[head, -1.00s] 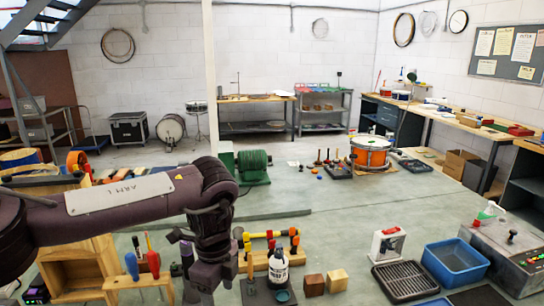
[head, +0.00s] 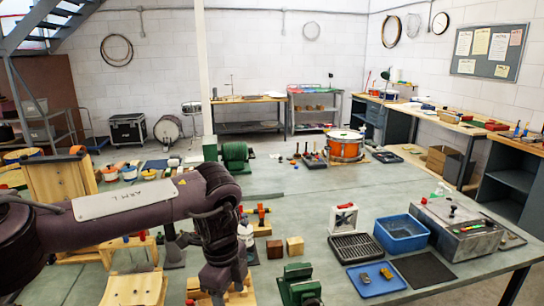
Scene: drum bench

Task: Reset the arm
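My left arm (head: 130,200), dark purple with a pale "ARM L" plate, reaches in from the left across the bench. Its wrist bends down. My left gripper (head: 224,285) points down at the bench among wooden stands, near the lower edge of the picture. Its fingertips are not clear, so I cannot tell whether it is open or shut or holds anything. A white bottle (head: 245,233) stands partly hidden behind the wrist. My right gripper is not in view.
Close to the gripper's right are two wooden blocks (head: 295,246) and a green metal fixture (head: 299,287). Farther right are a black rack (head: 355,247), a blue bin (head: 401,232), a blue tray (head: 376,280) and a grey machine (head: 458,228). The middle of the bench is fairly clear.

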